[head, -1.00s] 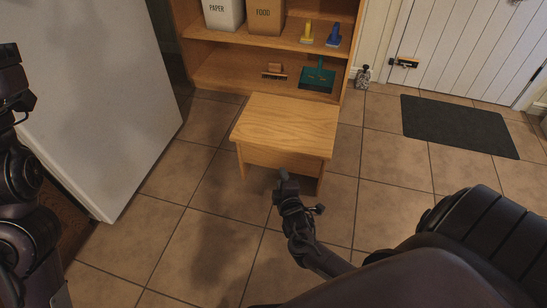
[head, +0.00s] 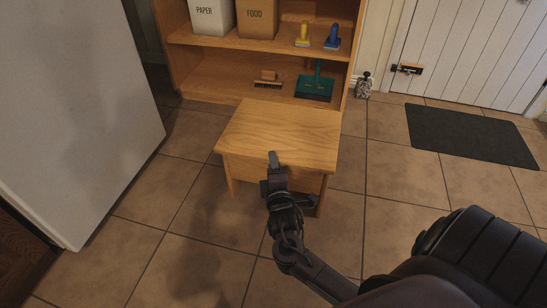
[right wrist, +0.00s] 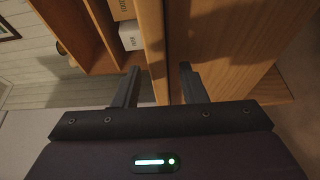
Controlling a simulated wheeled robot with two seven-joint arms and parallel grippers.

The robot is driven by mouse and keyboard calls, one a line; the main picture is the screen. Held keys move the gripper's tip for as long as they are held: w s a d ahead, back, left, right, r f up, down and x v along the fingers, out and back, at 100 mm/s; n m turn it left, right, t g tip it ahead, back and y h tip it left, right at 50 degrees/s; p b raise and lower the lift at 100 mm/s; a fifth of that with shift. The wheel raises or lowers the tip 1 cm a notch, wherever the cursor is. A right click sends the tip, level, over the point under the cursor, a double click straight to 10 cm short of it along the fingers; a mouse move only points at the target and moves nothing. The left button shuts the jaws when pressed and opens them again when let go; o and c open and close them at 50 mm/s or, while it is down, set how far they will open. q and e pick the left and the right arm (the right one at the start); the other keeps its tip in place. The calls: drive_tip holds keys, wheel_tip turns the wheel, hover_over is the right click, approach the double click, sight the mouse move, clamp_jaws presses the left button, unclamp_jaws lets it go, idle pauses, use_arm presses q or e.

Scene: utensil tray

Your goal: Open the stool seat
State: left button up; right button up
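The wooden stool (head: 285,125) stands on the tiled floor in front of the shelf, its seat lying flat and closed. My right gripper (head: 274,172) is at the middle of the seat's front edge, one finger showing against the seat's top. In the right wrist view the gripper (right wrist: 157,82) is open, with the seat's edge (right wrist: 151,45) between its two fingers and the stool's front panel (right wrist: 225,45) to the right. I cannot tell whether the fingers touch the wood. My left gripper is out of view.
A shelf (head: 215,87) behind the stool holds PAPER (head: 211,18) and FOOD (head: 257,18) bins, brushes and a green dustpan (head: 315,87). A white cabinet or appliance (head: 75,110) stands left. A dark mat (head: 470,135) lies right. Floor beside the stool is clear.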

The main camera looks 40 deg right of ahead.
drive_tip(key=shift+w+d, duration=0.1)
drive_tip(key=shift+w, duration=0.15)
clamp_jaws()
drive_tip(key=shift+r, duration=0.1)
